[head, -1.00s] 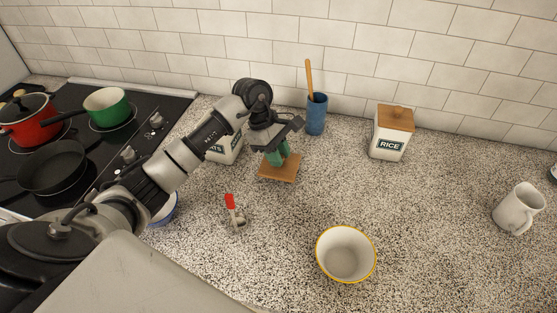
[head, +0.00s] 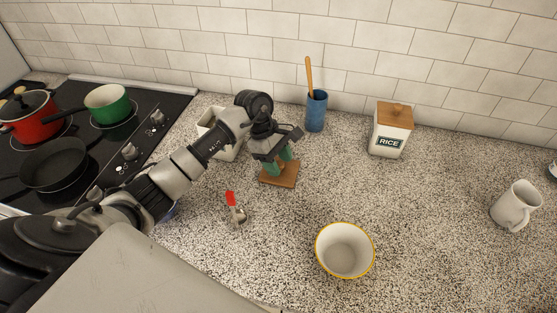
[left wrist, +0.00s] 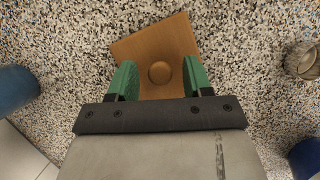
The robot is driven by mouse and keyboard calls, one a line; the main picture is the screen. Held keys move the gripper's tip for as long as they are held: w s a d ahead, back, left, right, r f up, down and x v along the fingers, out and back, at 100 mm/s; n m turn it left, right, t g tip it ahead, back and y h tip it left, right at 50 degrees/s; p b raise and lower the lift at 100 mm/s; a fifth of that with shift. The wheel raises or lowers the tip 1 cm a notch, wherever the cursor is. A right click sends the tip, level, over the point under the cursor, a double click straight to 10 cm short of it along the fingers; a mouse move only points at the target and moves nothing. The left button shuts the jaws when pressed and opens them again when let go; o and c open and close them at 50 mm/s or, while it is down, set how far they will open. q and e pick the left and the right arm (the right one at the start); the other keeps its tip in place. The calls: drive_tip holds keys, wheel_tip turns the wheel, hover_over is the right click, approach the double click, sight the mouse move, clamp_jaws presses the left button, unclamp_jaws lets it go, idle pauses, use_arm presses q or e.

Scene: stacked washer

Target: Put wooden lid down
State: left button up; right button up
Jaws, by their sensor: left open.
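The wooden lid (head: 279,178) lies flat on the speckled counter, near the middle of the head view. In the left wrist view the square lid (left wrist: 155,42) shows its round knob (left wrist: 160,72) between my fingers. My left gripper (head: 282,163) is just above the lid. Its green fingers (left wrist: 157,82) are open, with a clear gap on both sides of the knob. An open white canister (head: 222,135) without a lid stands left of it, partly hidden by my arm. My right gripper does not show.
A blue cup (head: 316,112) with a wooden utensil and a lidded RICE canister (head: 390,132) stand near the wall. A red-handled tool (head: 234,206), a yellow-rimmed bowl (head: 345,250) and a white mug (head: 516,206) stand or lie around. The stove (head: 95,130) is left. The counter's right middle is clear.

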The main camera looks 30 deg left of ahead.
use_arm(q)
drive_tip(key=shift+r+p, duration=0.25)
drive_tip(key=shift+p, duration=0.05)
drive_tip(key=b+v, duration=0.2)
drive_tip(key=v, duration=1)
drive_tip(key=shift+b, duration=0.4)
drive_tip(key=shift+f, duration=0.15)
